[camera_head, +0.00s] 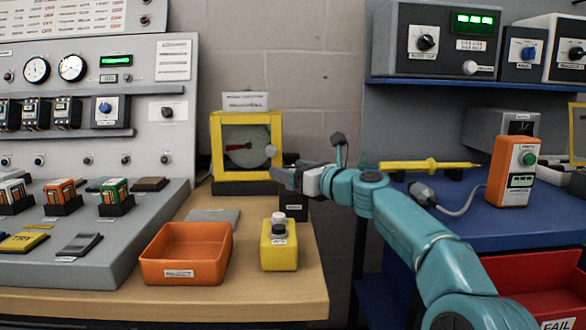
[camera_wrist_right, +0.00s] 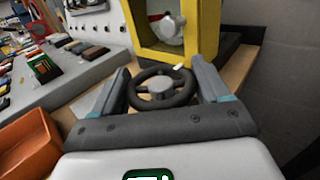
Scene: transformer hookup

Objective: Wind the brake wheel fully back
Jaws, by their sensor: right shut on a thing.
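The brake wheel (camera_wrist_right: 160,88) is a dark spoked handwheel with a grey hub and a small white mark at its far rim. It shows in the right wrist view, in front of the yellow-framed housing (camera_wrist_right: 143,25). My right gripper (camera_wrist_right: 165,78) is shut on it, with one finger at each side of the rim. In the head view my right gripper (camera_head: 283,175) is at the lower right of the yellow housing (camera_head: 216,150), and the wheel is mostly hidden there. Inside the housing are a dark dial with a red mark and a pale disc (camera_head: 247,155). My left gripper is not in view.
An orange tray (camera_head: 185,280) and a yellow button box (camera_head: 279,256) stand on the wooden bench in front of the housing. A grey control panel (camera_head: 75,265) fills the left. A blue bench (camera_head: 450,210) with a yellow probe and an orange meter (camera_head: 511,172) lies right.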

